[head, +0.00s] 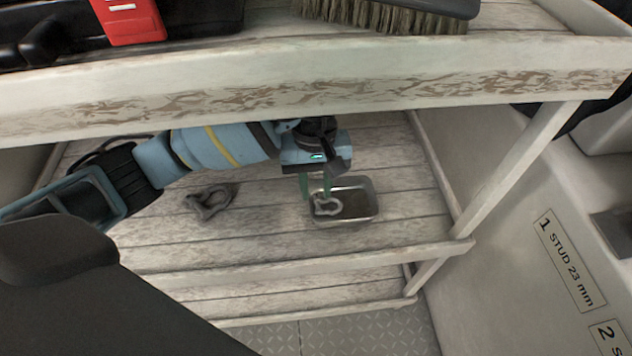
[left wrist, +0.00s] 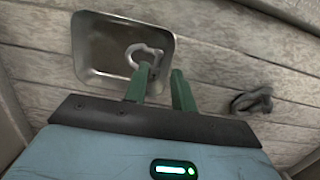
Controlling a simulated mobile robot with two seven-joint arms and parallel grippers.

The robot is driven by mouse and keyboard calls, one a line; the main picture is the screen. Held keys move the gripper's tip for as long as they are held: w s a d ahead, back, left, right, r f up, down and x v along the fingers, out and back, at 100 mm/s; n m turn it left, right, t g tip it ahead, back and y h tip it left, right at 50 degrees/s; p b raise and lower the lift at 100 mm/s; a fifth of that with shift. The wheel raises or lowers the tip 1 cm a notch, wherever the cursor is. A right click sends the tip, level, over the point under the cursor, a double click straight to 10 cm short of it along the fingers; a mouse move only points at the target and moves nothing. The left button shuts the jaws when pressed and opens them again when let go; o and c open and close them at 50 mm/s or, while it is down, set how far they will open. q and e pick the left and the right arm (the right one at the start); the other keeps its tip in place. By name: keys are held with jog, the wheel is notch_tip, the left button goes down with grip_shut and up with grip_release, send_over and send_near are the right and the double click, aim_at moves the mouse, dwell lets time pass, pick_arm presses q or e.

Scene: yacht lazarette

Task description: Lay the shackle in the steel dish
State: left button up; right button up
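The steel dish (head: 371,216), a shallow rectangular tray with rounded corners, sits on the lower plank shelf. It also shows in the left wrist view (left wrist: 84,43). The light grey shackle (head: 327,207) is within the dish's outline, near its left side in the head view; the left wrist view shows it too (left wrist: 146,51). My left gripper (head: 316,196) points down there, its green fingers apart. One finger overlaps the shackle; the other is beside the dish's edge. Whether the shackle touches the finger or rests fully on the dish bottom is unclear. My right gripper is not in view.
A darker grey, looped metal piece (head: 209,201) lies on the shelf left of the dish. The upper shelf's board (head: 300,88) crosses above my left arm. A low front rail (head: 300,264) and a slanted post (head: 510,168) bound the lower shelf. A brush (head: 385,15) lies above.

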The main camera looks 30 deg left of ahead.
pick_arm(q)
jog(key=shift+o, duration=1)
